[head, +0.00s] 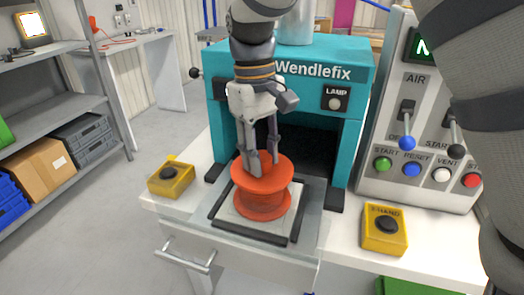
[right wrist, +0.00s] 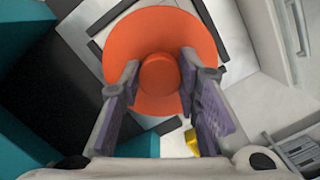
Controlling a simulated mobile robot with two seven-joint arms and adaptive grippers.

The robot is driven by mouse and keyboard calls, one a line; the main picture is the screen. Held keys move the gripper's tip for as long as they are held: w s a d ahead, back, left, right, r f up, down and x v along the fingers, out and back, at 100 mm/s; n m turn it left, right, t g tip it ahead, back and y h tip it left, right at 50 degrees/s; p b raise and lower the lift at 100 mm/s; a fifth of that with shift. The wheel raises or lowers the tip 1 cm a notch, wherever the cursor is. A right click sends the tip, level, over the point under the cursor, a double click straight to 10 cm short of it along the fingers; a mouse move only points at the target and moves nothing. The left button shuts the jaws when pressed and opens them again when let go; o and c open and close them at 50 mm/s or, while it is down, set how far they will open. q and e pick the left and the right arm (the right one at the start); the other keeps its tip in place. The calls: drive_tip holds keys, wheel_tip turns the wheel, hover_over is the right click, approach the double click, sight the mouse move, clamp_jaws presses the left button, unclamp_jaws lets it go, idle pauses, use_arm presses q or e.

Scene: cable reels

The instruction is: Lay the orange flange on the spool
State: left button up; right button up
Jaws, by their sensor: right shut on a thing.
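The orange flange (head: 282,172) is a round disc with a raised middle knob, at the top of the orange spool (head: 262,206). The spool stands upright on the light plate of the press drawer. My right gripper (head: 262,162) points down from above and is shut on the flange's knob. In the right wrist view its two fingers (right wrist: 158,85) stand on either side of the knob, and the flange (right wrist: 158,28) spreads out behind them. The flange looks level and centred over the spool; I cannot tell whether a thin gap lies between them. My left gripper is not in view.
The teal Wendlefix press (head: 358,75) stands behind, its dark opening facing the spool. Dark bars frame the drawer plate (head: 228,213). Yellow button boxes stand left (head: 171,179) and right (head: 384,238). A control panel (head: 425,190) with levers is at the right.

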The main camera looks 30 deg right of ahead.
drive_tip(key=o, duration=1.3)
drive_tip(key=shift+c, duration=0.2)
